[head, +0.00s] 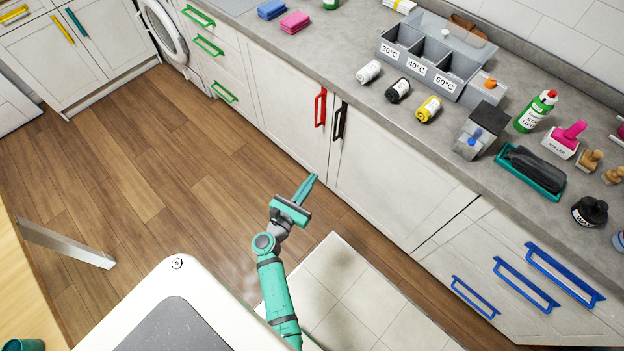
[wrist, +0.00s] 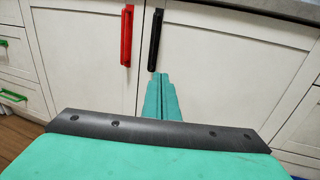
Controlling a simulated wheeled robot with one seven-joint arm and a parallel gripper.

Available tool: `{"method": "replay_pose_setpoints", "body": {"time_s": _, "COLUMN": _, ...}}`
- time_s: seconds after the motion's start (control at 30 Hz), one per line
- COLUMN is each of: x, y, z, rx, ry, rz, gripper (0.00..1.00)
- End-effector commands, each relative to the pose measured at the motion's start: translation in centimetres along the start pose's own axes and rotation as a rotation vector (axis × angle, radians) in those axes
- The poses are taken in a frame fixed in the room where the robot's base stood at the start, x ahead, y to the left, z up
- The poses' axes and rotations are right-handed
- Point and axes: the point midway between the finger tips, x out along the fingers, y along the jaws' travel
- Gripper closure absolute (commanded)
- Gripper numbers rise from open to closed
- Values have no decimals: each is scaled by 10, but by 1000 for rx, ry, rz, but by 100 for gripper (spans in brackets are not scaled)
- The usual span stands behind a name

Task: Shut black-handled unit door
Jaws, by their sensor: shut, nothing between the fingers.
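The black-handled unit door (head: 395,165) is a white cabinet front right of the red-handled door. Its black handle (head: 340,120) is upright near its left edge. The door looks flush or nearly flush with its neighbour; I cannot tell if a small gap shows. It also shows in the wrist view (wrist: 225,75), with its handle (wrist: 155,40) beyond my fingertips. My gripper (head: 312,178) is shut and empty, in front of the lower part of the doors, below the black handle. In the wrist view my gripper (wrist: 159,78) points at the cabinet, and its fingers hide part of the seam.
The red-handled door (head: 285,90) is on the left. Blue-handled drawers (head: 515,285) are at right and green-handled drawers (head: 215,50) at far left. The grey counter (head: 335,55) above holds bottles and bins. Wooden floor (head: 160,150) is clear; a pale mat (head: 365,300) lies below.

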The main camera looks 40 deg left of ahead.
Motion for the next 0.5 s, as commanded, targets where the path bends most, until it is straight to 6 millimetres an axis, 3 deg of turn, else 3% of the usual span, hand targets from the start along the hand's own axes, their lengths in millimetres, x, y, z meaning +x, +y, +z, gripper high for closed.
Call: {"method": "replay_pose_setpoints", "body": {"time_s": 0.5, "x": 93, "y": 0, "z": 0, "rx": 3, "ry": 1, "rz": -2, "gripper": 100}}
